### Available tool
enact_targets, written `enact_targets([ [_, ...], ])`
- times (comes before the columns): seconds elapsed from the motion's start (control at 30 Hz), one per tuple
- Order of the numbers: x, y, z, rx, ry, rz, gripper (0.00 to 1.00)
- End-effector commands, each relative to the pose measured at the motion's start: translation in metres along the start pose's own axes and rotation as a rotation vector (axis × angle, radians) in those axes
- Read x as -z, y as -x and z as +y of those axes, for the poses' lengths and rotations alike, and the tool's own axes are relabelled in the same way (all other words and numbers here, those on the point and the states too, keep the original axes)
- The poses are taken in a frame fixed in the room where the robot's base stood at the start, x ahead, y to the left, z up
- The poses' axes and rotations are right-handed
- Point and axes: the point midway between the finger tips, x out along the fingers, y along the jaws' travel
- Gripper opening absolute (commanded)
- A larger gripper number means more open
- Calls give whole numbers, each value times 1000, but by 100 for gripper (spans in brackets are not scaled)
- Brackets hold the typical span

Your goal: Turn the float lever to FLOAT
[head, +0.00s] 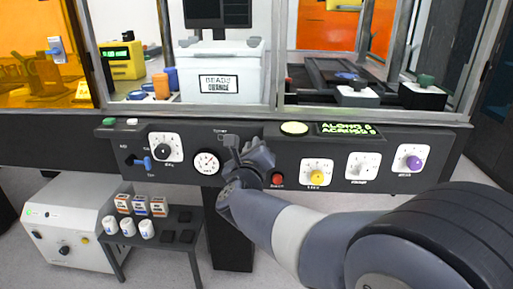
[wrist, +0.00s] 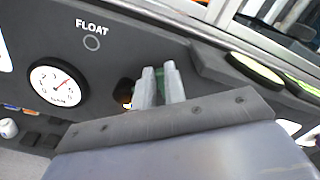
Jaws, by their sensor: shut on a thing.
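My gripper (head: 234,150) is at the front of the dark control panel, right of the round white gauge. In the wrist view its two grey fingers (wrist: 160,88) are close together on a small green piece, which I take to be the grip of the float lever (wrist: 170,70). The fingers hide most of the lever, so its exact angle cannot be told. The word FLOAT with a small ring (wrist: 92,43) under it is on the panel, up and left of the fingers in the wrist view.
The gauge (head: 206,162) also shows in the wrist view (wrist: 58,85). A blue-handled lever (head: 147,163) and a white-plated knob (head: 166,147) are further left. A red button (head: 277,179) and several knobs are right. A small rack (head: 175,218) stands below; glass enclosure above.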

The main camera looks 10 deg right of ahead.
Motion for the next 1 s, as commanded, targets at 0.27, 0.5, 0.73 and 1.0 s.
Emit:
enact_targets([
  [0.27,-17,0,6,-3,265,-1,0],
  [0.5,-27,0,14,-2,492,-1,0],
  [0.73,-33,0,24,-2,690,-1,0],
  [1.0,-37,0,32,-1,858,-1,0],
])
